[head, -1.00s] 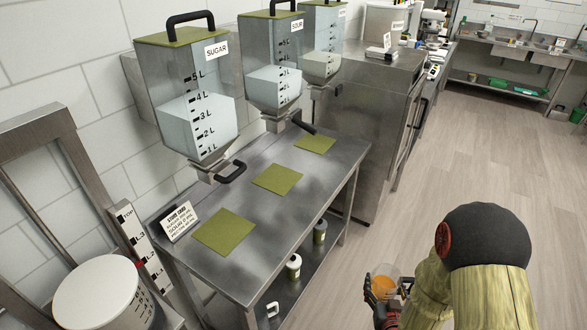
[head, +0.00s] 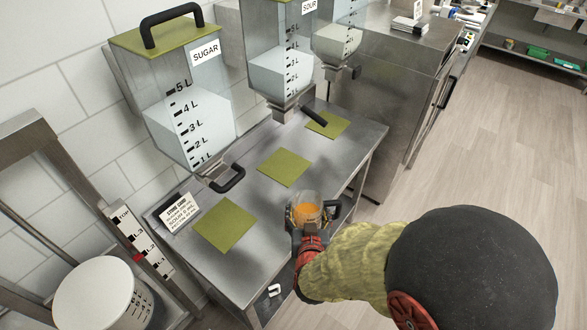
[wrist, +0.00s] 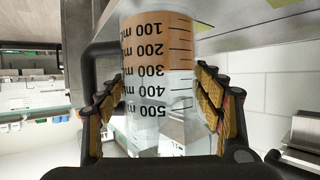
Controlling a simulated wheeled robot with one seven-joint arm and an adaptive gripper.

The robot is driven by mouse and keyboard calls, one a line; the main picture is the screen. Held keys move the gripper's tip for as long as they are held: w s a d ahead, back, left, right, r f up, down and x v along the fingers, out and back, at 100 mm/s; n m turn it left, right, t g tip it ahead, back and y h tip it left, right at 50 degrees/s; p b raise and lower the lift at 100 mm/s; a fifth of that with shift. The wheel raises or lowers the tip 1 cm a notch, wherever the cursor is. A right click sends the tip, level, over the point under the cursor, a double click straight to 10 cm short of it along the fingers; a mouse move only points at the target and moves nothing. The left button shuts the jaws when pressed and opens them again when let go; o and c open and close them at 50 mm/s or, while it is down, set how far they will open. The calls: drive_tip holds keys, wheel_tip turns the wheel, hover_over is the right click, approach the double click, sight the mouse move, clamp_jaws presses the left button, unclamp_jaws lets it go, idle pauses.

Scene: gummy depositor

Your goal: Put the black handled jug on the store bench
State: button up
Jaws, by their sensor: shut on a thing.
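The black handled jug (head: 306,213) is a clear cup with orange contents; its black handle is on its right side in the head view. In the wrist view the jug (wrist: 160,85) fills the middle, with a 100 to 500 ml scale that reads upside down. My gripper (head: 305,224) is shut around the jug's body, with ribbed finger pads on both sides in the wrist view. The store bench (head: 262,218) is a steel table. The jug is held at the bench's front right edge in the head view; I cannot tell its height above the top.
Several green mats (head: 285,167) lie on the bench below the SUGAR hopper (head: 185,110) and the other hoppers. A store card (head: 180,212) stands at the left. A white bucket (head: 95,295) is at lower left. The bench top between the mats and front edge is clear.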

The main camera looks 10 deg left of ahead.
drive_tip(key=s+a+r, duration=0.3)
drive_tip(key=a, duration=0.1)
drive_tip(key=shift+n+y, duration=0.3)
drive_tip(key=shift+y, duration=0.1)
drive_tip(key=shift+w+a+f+b, duration=0.35)
drive_tip(key=shift+w+a+f, duration=0.45)
drive_tip(key=shift+w+f, duration=1.4)
drive_tip(key=shift+w+a+f+b, duration=0.3)
drive_tip(key=shift+w+a+f, duration=0.55)
drive_tip(key=shift+w+f, duration=1.35)
drive_tip(key=shift+w+a+f+b, duration=0.35)
drive_tip(key=shift+w+a+f, duration=0.45)
drive_tip(key=shift+w+f, duration=1.4)
drive_tip(key=shift+f, duration=0.25)
drive_tip(key=o, duration=2)
drive_tip(key=shift+r, duration=0.1)
